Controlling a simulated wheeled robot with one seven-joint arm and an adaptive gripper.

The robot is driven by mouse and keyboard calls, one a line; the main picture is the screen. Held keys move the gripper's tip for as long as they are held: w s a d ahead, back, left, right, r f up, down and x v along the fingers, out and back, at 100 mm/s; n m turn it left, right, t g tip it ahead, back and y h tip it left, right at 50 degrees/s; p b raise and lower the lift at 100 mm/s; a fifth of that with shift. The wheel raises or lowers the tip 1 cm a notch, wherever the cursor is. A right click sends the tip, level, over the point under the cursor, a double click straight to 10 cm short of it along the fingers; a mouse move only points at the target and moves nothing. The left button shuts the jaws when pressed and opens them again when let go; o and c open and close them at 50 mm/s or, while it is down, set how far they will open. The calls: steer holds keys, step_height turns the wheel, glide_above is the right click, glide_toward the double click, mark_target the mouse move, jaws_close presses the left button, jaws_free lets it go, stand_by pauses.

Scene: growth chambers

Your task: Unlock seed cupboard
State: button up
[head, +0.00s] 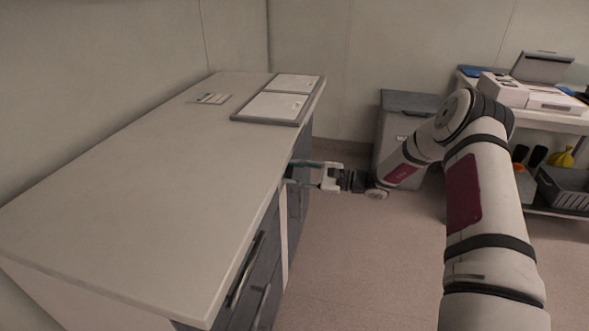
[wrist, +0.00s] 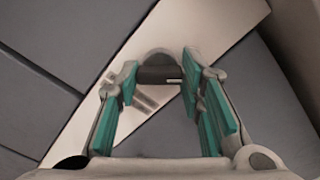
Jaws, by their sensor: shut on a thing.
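The cupboard is a white-topped bench unit (head: 150,170) with a dark grey front (head: 262,262) and bar handles, at left in the head view. My gripper (head: 293,172) reaches its front face from the right, below the worktop edge. In the wrist view my gripper (wrist: 160,80) has its teal-padded fingers on either side of a grey round-topped piece (wrist: 158,57), and it is shut on that piece. The piece lies against a pale strip (wrist: 132,92) between dark grey panels. I cannot tell whether it is a key or a lock part, or whether it is turned.
A grey-framed tray with white panels (head: 291,122) and a small card (head: 212,99) lie on the worktop. A grey bin (head: 400,105) stands behind my arm. A shelf unit at right holds boxes (head: 502,89) and a dark crate (head: 565,190). The floor (head: 350,270) beside the bench is clear.

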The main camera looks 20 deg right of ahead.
steer(key=shift+m+p, duration=1.35)
steer(key=shift+m, duration=2.85)
steer(key=shift+f, duration=0.1)
steer(key=o, duration=1.2)
steer(key=shift+c, duration=0.2)
steer(key=shift+d, duration=0.1)
steer(key=v, duration=1.2)
